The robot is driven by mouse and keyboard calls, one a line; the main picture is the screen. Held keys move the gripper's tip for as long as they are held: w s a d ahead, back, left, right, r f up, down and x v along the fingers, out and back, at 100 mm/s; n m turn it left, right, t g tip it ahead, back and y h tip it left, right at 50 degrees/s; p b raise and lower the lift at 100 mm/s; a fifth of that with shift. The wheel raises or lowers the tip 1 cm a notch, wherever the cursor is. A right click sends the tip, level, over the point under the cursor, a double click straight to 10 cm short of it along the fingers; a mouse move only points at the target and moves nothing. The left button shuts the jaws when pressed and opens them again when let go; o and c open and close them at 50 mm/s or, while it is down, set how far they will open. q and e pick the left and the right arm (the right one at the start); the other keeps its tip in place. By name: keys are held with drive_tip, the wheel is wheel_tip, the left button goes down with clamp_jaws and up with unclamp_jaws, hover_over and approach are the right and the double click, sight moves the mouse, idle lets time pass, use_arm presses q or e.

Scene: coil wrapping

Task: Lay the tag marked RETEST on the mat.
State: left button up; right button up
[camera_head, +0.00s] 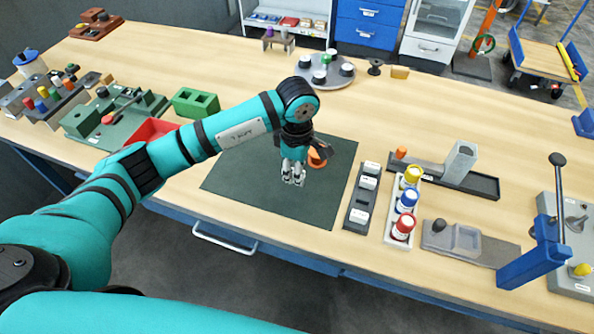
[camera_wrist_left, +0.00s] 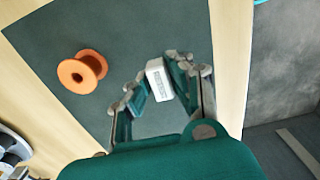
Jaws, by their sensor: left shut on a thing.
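My left gripper (camera_head: 293,181) points down over the dark green mat (camera_head: 235,188). In the left wrist view the left gripper (camera_wrist_left: 163,93) is shut on a small white tag (camera_wrist_left: 158,80) with dark lettering that looks like RETEST. The mat (camera_wrist_left: 40,40) lies below the tag; I cannot tell whether the tag touches it. In the head view the tag is hard to make out at the fingertips. My right gripper is in neither view.
An orange spool (camera_wrist_left: 83,72) lies on the mat, apart from the tag; the gripper partly hides it in the head view. A dark rack (camera_head: 355,217) with white tags stands right of the mat, next to a tray of coloured bottles (camera_head: 405,200). The mat's front area is clear.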

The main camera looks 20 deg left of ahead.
use_arm(q)
drive_tip(key=shift+w+a, duration=0.1)
drive_tip(key=shift+w, duration=0.25)
drive_tip(key=shift+w+f+p, duration=0.1)
drive_tip(key=shift+f+p, duration=0.15)
drive_tip(key=shift+p, duration=0.2)
wheel_tip(320, 180, down, 3)
drive_tip(key=shift+a+p, duration=0.1)
drive_tip(key=shift+p, duration=0.5)
drive_tip(key=shift+f, duration=0.1)
drive_tip(key=shift+f+b, duration=0.15)
drive_tip(key=shift+b, duration=0.15)
drive_tip(key=o, duration=0.9)
